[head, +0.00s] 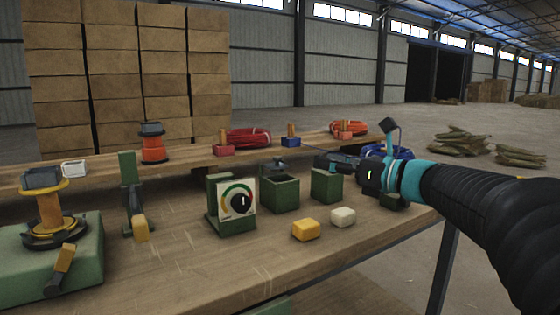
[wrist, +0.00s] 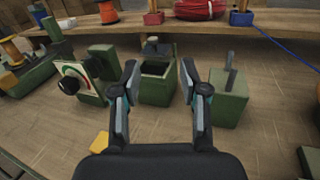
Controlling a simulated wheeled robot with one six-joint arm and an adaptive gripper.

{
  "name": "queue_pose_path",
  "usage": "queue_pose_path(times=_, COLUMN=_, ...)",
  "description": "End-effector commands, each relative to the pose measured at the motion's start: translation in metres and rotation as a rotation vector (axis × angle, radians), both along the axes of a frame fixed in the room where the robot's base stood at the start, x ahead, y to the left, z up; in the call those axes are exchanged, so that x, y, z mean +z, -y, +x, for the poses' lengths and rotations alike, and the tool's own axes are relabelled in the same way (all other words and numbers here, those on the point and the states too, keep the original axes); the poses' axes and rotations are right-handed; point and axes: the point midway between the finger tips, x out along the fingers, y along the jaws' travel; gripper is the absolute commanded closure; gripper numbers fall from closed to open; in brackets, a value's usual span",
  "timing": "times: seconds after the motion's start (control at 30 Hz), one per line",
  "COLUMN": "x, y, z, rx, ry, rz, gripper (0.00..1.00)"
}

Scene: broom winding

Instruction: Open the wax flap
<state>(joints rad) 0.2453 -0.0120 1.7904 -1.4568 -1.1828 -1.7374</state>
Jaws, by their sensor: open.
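My gripper (wrist: 158,72) is open and empty, its fingers apart in the wrist view. In the head view my gripper (head: 338,162) is above the right part of the bench, by the green boxes. A green open-topped box (wrist: 155,91) with a dark inside shows between and beyond the fingers; the same box (head: 281,196) is in the head view. A dark knobbed piece (wrist: 153,48) sits at its back edge; I cannot tell whether this is the wax flap or how far it is open. A green block (wrist: 230,108) with an upright grey fin stands right of the fingers.
A dial panel (head: 238,204) stands left of the open box. A yellow block (head: 305,230) and a cream block (head: 343,217) lie in front. Red coils (head: 248,139) and spools stand on the raised back shelf (head: 185,161). The front middle of the bench is clear.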

Motion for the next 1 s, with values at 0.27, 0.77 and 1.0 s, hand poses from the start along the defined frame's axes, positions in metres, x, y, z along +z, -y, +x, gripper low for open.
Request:
queue_pose_path(times=0.27, x=-0.007, y=-0.014, z=0.003, rx=0.07, ry=0.044, rz=-0.064, gripper=0.56)
queue_pose_path(times=0.77, x=-0.007, y=-0.089, z=0.051, rx=0.067, ry=0.041, rz=-0.061, gripper=0.56)
queue_pose_path(times=1.0, x=-0.008, y=-0.112, z=0.068, rx=0.065, ry=0.042, rz=-0.06, gripper=0.56)
